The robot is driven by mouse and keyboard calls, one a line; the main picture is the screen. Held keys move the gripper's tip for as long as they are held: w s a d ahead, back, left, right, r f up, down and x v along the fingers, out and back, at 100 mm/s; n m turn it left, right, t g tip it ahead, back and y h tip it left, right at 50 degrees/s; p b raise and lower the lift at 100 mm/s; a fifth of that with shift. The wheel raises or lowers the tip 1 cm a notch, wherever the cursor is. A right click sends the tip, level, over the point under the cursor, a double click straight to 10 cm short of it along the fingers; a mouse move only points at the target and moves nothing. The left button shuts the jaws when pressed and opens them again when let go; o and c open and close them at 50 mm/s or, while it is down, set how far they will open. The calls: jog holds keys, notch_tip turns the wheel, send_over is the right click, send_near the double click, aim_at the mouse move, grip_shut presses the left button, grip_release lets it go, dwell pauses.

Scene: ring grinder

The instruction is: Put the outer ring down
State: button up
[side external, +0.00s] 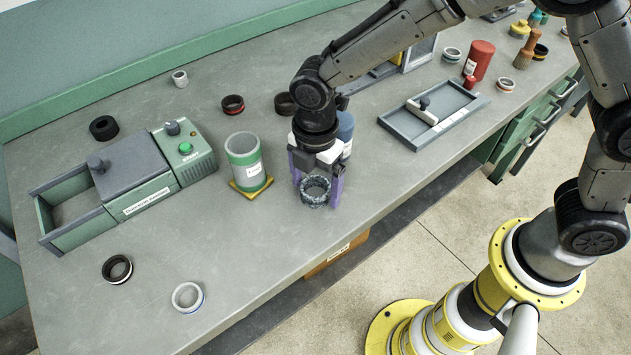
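A dark blue-grey mottled ring (314,192), which looks like the outer ring, sits between the purple fingers of my gripper (316,188). My gripper points down near the front edge of the workbench (240,290) and appears shut on the ring's sides. The ring's opening shows toward the camera. I cannot tell whether the ring touches the bench or hangs just above it.
A green-grey cylinder (243,160) on a yellow base stands left of my gripper, and a blue container (346,130) stands close behind it. A grinder box (135,175) with a green button is at left. Loose rings lie at front left (187,297) and (117,269). A grey tray (434,112) is at right. The front-left bench is mostly clear.

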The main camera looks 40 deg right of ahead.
jog(key=shift+o, duration=0.2)
notch_tip(320, 180, up, 12)
jog(key=shift+r, duration=0.2)
dwell(0.4)
jog(key=s+d+r+m+t, duration=0.2)
jog(key=s+d+r+m, duration=0.2)
jog(key=s+d+m, duration=0.4)
jog(key=s+d+r+m+t, duration=0.2)
jog(key=s+d+r+m, duration=0.3)
jog(key=d, duration=0.6)
jog(key=s+d+f+m+t, duration=0.1)
jog(key=s+d+f+m, duration=0.2)
jog(key=m, duration=0.5)
jog(key=s+d, duration=0.1)
jog(key=s, duration=0.1)
jog(key=shift+s+f+t, duration=0.3)
jog(key=shift+f, duration=0.1)
